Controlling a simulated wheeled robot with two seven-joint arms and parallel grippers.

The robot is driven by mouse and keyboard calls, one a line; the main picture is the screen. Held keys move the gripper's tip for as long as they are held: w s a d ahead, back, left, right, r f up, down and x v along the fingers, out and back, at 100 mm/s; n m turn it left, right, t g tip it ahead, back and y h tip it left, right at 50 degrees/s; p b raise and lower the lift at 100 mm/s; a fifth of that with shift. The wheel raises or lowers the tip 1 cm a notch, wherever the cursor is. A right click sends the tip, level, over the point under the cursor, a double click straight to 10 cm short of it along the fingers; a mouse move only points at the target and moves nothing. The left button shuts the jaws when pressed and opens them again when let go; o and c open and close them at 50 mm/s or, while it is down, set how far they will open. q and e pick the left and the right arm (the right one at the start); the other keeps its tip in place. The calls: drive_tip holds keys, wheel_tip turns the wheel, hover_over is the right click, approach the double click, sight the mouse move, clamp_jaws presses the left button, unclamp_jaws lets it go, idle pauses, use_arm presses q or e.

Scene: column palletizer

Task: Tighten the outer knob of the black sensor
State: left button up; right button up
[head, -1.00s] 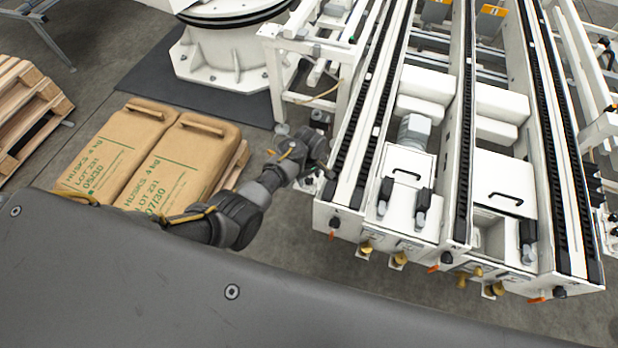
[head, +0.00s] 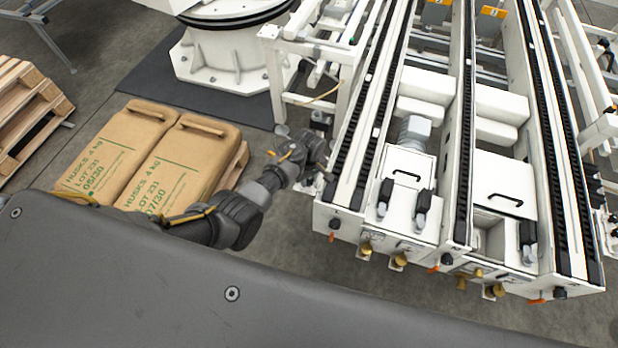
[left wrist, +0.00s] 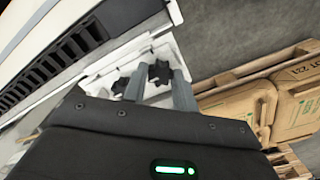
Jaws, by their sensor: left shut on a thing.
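My left gripper (head: 322,172) reaches the left side of the white conveyor frame in the head view, where its fingertips are hard to make out. In the left wrist view, the two grey fingers of my left gripper (left wrist: 160,82) are shut on a black star-shaped knob (left wrist: 160,71) between their tips. A second black knob (left wrist: 122,85) sits to its left, apart from the fingers, by a white bracket. The sensor's body cannot be made out clearly. My right gripper is not in view.
The white conveyor frame (head: 345,215) with dark chain strips stands close to the gripper. Brown husk sacks (head: 125,150) lie on a pallet to the left. A white round robot base (head: 225,65) stands behind. Grey floor (head: 285,225) is open between sacks and conveyor.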

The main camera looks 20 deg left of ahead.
use_arm(q)
drive_tip(key=m+p, duration=0.1)
drive_tip(key=m, duration=0.2)
drive_tip(key=shift+r+p, duration=0.1)
drive_tip(key=shift+p, duration=0.2)
drive_tip(key=m+p, duration=0.1)
drive_tip(key=m, duration=0.8)
drive_tip(key=shift+m+p, duration=0.3)
drive_tip(key=shift+p, duration=0.1)
drive_tip(key=shift+m, duration=2.2)
drive_tip(key=o, duration=1)
